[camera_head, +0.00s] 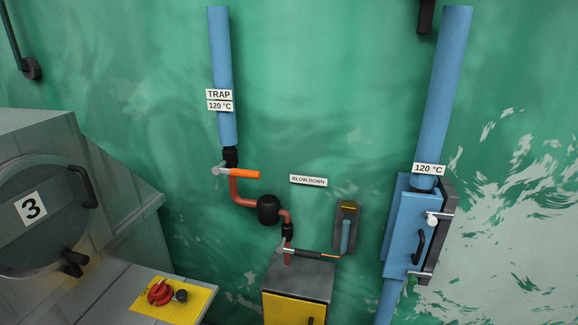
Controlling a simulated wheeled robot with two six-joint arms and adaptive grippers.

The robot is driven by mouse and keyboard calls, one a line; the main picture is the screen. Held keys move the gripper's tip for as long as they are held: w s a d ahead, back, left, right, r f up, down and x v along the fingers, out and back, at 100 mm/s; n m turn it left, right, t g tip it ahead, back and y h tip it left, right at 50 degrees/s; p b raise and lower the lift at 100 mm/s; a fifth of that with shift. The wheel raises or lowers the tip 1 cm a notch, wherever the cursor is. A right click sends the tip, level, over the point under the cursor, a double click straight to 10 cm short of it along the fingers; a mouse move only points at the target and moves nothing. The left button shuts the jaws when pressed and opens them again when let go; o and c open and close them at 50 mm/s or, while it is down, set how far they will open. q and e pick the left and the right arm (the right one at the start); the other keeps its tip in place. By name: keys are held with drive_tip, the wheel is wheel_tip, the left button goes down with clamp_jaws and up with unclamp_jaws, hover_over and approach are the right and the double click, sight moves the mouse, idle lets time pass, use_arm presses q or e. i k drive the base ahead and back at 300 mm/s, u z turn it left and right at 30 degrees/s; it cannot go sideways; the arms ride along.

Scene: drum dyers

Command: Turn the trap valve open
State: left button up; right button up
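The trap valve's orange lever handle (243,173) points sideways to the right, across the line of the pipe. It sits just below the blue pipe (224,80) that carries the labels "TRAP" (218,94) and "120 °C". Below the handle, a copper-coloured pipe (240,196) bends right to a black rounded trap body (268,209). Neither of my grippers shows in the head view.
A second lever (318,255) lies near the "BLOW DOWN" sign (308,180), above a grey-topped yellow cabinet (285,307). A drum machine (40,175) marked 3 and a yellow panel (178,312) with a red switch stand left. A blue box (402,235) is right.

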sight(240, 173)
drive_tip(key=z, duration=0.25)
drive_tip(key=i, duration=0.85)
drive_tip(key=u, duration=0.2)
